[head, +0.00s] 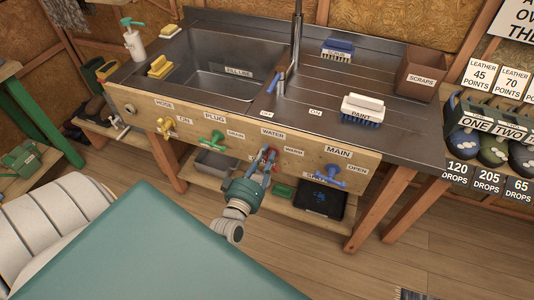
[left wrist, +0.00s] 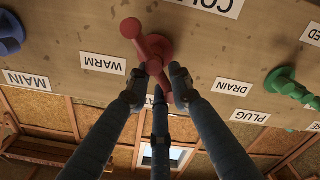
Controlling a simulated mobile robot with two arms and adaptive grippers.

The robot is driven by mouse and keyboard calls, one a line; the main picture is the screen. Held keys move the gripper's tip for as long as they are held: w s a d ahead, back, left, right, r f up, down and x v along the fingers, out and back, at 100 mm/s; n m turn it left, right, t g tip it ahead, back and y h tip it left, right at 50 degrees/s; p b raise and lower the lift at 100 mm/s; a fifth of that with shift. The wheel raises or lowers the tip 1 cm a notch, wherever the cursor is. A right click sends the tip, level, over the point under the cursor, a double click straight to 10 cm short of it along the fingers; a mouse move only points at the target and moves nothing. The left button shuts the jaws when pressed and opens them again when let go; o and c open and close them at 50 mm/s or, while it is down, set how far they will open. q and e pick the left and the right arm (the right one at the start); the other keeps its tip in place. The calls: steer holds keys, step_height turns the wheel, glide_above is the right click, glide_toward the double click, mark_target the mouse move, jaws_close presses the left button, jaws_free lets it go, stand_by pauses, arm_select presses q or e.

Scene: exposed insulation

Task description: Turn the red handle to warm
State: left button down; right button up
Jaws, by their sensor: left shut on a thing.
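The red handle (head: 270,153) is on the wooden front panel under the sink, below the WATER label (head: 272,133). The WARM label (head: 293,151) is to its right. My left gripper (head: 263,168) reaches it from the front, and its fingers cover part of it. The left wrist view, which is upside down, shows the red handle (left wrist: 153,50) with one ball end free and the other arm between the fingers of my left gripper (left wrist: 160,82). The gripper is shut on that arm. In that view the WARM label (left wrist: 103,64) is left of the handle. My right gripper is out of view.
The blue MAIN handle (head: 330,175) is right of the red one. The green plug handle (head: 213,139) and yellow hose handle (head: 165,125) are left. A shelf below holds a grey tray (head: 216,163) and a black tray (head: 321,200).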

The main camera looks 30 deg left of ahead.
arm_select(q)
steer(key=n, duration=0.3)
steer(key=a+n+b, duration=0.1)
steer(key=shift+s+a+f+n, duration=0.1)
steer(key=shift+s+f+n, duration=0.05)
steer(key=shift+f+n, duration=0.2)
steer(key=shift+a+f+n+b, duration=0.15)
steer(key=shift+n+b, duration=0.1)
steer(key=shift+n, duration=0.45)
steer(key=shift+f+n+b, duration=0.15)
steer(key=shift+n+b, duration=0.05)
steer(key=shift+n, duration=0.45)
steer(key=shift+s+f, duration=0.1)
steer(key=c, duration=1.5)
jaws_free()
steer(key=shift+c, duration=0.2)
steer(key=v, duration=1.2)
